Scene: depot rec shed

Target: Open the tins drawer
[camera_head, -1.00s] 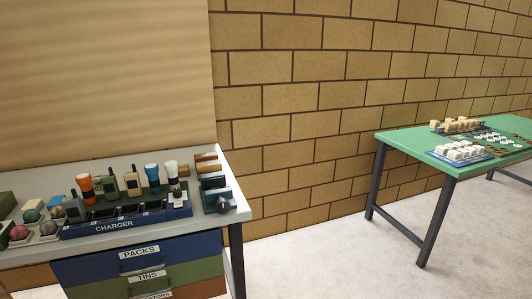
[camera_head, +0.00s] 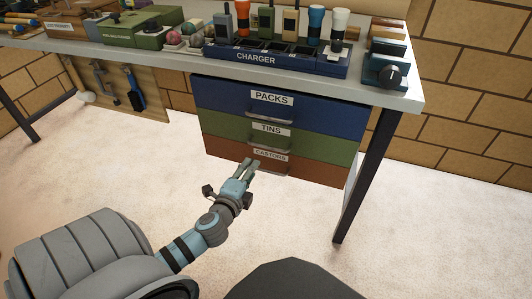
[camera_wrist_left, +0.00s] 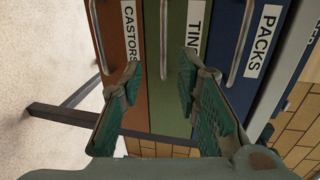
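The tins drawer (camera_head: 325,147) is the green middle one of three under the workbench, labelled TINS. It looks shut, flush with its neighbours, with a metal bar handle (camera_head: 270,146). My left gripper (camera_head: 250,163) is in front of the drawers, low near the CASTORS label. In the left wrist view my left gripper (camera_wrist_left: 160,78) is open and empty. There the tins handle (camera_wrist_left: 164,40) lines up between the two fingertips, against the green front (camera_wrist_left: 172,112). I cannot tell how far the fingertips are from the handle. My right gripper is not in view.
The blue packs drawer (camera_head: 335,118) is above and the brown castors drawer (camera_head: 315,172) below, each with its own handle. A table leg (camera_head: 365,175) stands right of the drawers. A charger (camera_head: 275,60) with radios and torches sits on the bench top. The floor in front is clear.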

